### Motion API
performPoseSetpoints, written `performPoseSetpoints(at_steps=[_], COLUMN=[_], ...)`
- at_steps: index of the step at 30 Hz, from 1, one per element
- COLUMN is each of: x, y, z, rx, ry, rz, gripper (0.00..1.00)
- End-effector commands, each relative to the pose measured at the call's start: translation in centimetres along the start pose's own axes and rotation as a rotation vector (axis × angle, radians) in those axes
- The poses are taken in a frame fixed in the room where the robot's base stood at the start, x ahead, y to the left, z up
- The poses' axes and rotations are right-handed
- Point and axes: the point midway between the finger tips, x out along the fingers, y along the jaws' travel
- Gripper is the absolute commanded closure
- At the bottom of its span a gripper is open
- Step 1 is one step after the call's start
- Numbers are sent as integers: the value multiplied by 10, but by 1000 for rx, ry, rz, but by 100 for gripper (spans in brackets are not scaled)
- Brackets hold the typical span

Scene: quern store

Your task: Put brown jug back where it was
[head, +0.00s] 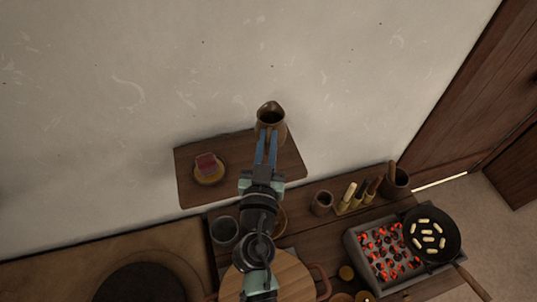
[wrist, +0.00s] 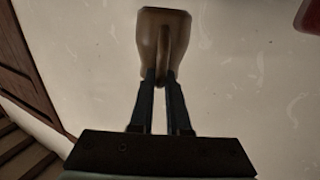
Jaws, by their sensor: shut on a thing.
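The brown jug (head: 272,113) is at the back of the wooden wall shelf (head: 238,178), toward its right half, upright with its mouth up. I cannot tell whether its base touches the shelf. My gripper (head: 267,142) reaches up from below and is shut on the jug's handle. In the wrist view the jug (wrist: 151,38) is beyond the fingertips, with its handle between the fingers of my gripper (wrist: 162,76). The jug's base is partly hidden by the fingers in the head view.
A small dish (head: 209,176) with a red block sits on the shelf's left part. Below are a dark cup (head: 224,230), a brown cup (head: 321,203), a round wooden lid (head: 290,278), a coal brazier (head: 388,283) and a pan (head: 432,249). The wall is close behind the shelf.

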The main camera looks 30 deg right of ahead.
Motion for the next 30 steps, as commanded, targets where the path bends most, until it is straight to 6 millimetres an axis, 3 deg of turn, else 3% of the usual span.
performPoseSetpoints(at_steps=[15,29,30], x=[1,1,0], y=[0,0,0], z=[52,57,57], rx=[0,0,0], ry=[1,3,0], rz=[-1,-1,-1], gripper=[100,100,80])
